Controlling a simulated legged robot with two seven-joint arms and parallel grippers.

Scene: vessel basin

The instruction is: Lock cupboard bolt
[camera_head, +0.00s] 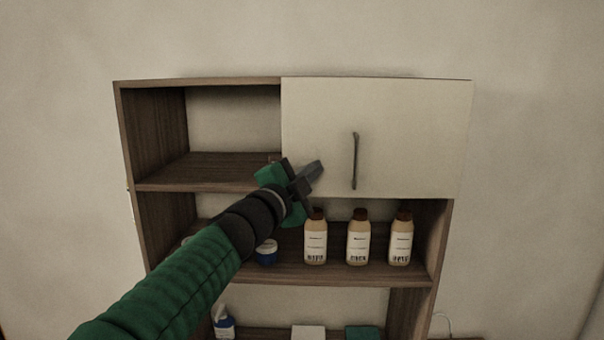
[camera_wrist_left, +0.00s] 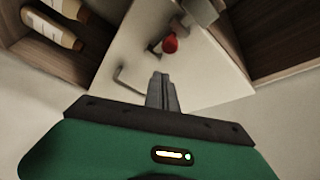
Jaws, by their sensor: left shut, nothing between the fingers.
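The white cupboard door (camera_head: 420,130) covers the upper right of the shelf unit and looks shut. A dark upright handle (camera_head: 355,160) is on it; the handle also shows in the wrist view (camera_wrist_left: 127,82). In the wrist view a red knob (camera_wrist_left: 170,44) on a dark stem, which looks like the bolt, sits on the door near a grey metal piece (camera_wrist_left: 200,11). I cannot make out the knob in the head view. My left gripper (camera_head: 314,170) is shut and empty, in front of the door's lower left. In the wrist view its fingertips (camera_wrist_left: 160,78) are apart from the knob.
The wooden shelf unit (camera_head: 155,130) has an empty compartment left of the door. Below the door stand several brown-capped bottles (camera_head: 315,242) and a blue jar (camera_head: 266,252). A white box (camera_head: 308,332) and a green box (camera_head: 362,332) are lower down.

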